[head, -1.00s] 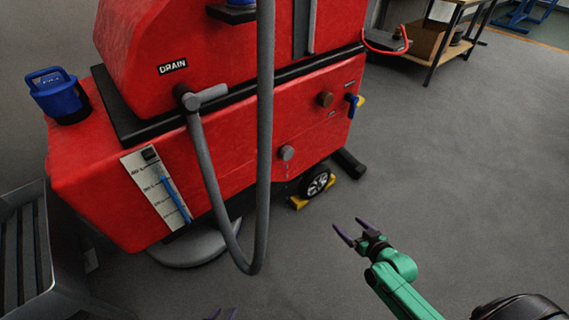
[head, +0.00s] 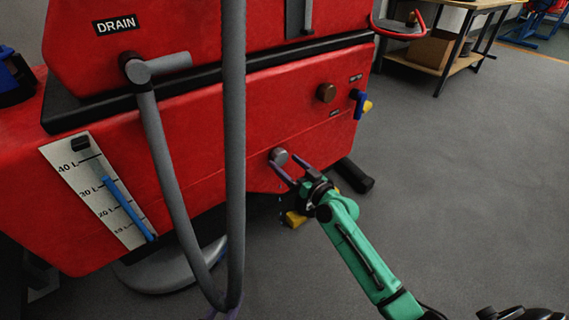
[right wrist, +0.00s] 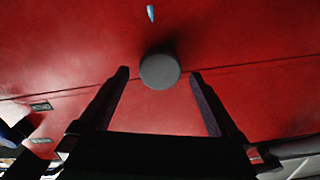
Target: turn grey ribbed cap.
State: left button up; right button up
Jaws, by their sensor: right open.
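The grey cap (head: 278,156) sits on the lower front of the red scrubber tank (head: 290,120). It also shows in the right wrist view as a round grey disc (right wrist: 160,72); its ribs are not clear. My right gripper (head: 283,162) is open with its fingertips close to the cap. In the right wrist view the two fingers point at the red wall, and the cap appears between their tips. I cannot tell whether they touch it. Purple tips of my left gripper (head: 224,314) barely show at the bottom edge of the head view, partly behind the grey hose.
A grey hose (head: 234,150) hangs in a loop left of the cap. A level gauge (head: 100,190) is at left. A workbench (head: 450,60) stands back right, with open floor before it.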

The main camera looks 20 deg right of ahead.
jog(key=shift+x, duration=0.75)
jog(key=c, duration=1.4)
jog(key=shift+o, duration=0.2)
jog(key=shift+m, duration=0.4)
jog(key=m+p, duration=0.1)
jog(key=m, duration=0.9)
jog(key=shift+d+f+p, duration=0.1)
jog(key=shift+p, duration=0.3)
jog(key=shift+m, duration=0.6)
jog(key=o, duration=1.4)
jog(key=shift+c, duration=0.2)
